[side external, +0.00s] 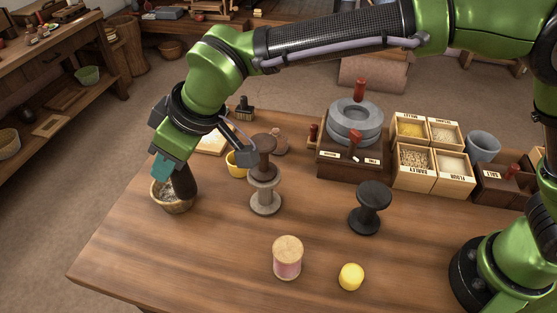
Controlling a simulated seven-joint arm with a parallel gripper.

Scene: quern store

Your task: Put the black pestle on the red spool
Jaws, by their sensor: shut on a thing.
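The black pestle (184,183) is dark and slanted, with its lower end in or just over a small woven bowl (171,205) at the left of the table. My gripper (180,163) is shut on the pestle's upper part, and its teal finger pad shows on the left. The pestle's top is hidden by my gripper. The red spool (287,267) stands upright near the table's front, with pinkish-red thread and a pale wooden top. Its top is bare. It is well to the right of my gripper and nearer the camera.
A black spool (370,206) and a yellow cylinder (351,277) stand to the right. A quern (355,125) and grain boxes (416,180) fill the back.

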